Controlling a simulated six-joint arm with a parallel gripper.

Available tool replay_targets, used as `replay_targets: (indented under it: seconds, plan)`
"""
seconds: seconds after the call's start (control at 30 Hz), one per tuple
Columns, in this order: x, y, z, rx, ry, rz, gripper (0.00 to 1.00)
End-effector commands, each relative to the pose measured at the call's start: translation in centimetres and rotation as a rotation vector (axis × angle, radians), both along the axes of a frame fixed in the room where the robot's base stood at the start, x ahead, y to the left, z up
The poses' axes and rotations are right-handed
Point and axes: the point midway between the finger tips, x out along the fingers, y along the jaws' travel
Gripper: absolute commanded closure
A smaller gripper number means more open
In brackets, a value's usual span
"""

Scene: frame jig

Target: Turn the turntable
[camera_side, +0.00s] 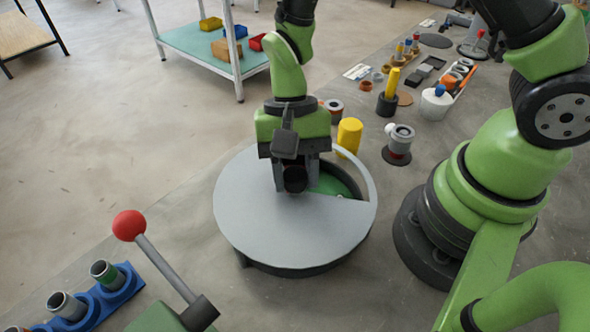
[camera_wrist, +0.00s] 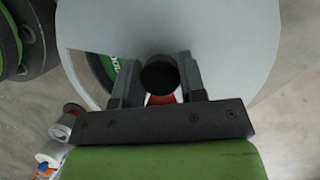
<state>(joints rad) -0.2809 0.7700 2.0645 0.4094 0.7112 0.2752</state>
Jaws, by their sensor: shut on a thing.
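The turntable (camera_side: 270,225) is a round grey disc on a dark base, with an opening at its back right that shows a green surface inside. It also shows in the wrist view (camera_wrist: 225,40), with the green patch left of the fingers. A black round knob (camera_side: 295,180) stands on the disc near the opening. My gripper (camera_side: 296,176) points down over the disc and is shut on the knob. In the wrist view the knob (camera_wrist: 159,75) sits between the two fingers. The fingers hide part of the opening.
A red-balled lever (camera_side: 130,225) stands at the front left, beside a blue rack (camera_side: 95,300) holding several cylinders. A yellow cylinder (camera_side: 349,135) and a grey-and-red part (camera_side: 399,145) stand close behind the turntable. More parts lie on the bench at the back right.

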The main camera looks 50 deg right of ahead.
Motion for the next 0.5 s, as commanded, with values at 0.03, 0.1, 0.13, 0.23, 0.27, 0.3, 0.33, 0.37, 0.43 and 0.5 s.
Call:
replay_targets:
  seconds: [0.03,0.1,0.13,0.23,0.27,0.3,0.33,0.37,0.43,0.5]
  plan:
    - [0.03,0.04,0.04,0.001,-0.001,0.047,1.0]
    - [0.01,0.04,0.03,0.001,0.0,0.114,1.0]
    - [0.0,0.04,0.03,0.0,0.0,0.144,1.0]
    - [0.0,0.03,0.04,0.001,0.001,0.238,1.0]
    - [0.0,0.04,0.04,0.0,0.001,0.265,1.0]
    - [0.02,0.05,0.05,0.001,0.0,0.303,1.0]
    - [0.01,0.04,0.05,0.0,0.0,0.33,1.0]
    - [-0.01,0.05,0.06,0.001,0.001,0.356,1.0]
    - [0.01,0.03,0.06,0.0,0.0,0.414,1.0]
    - [-0.01,0.03,0.07,0.0,0.001,0.47,1.0]
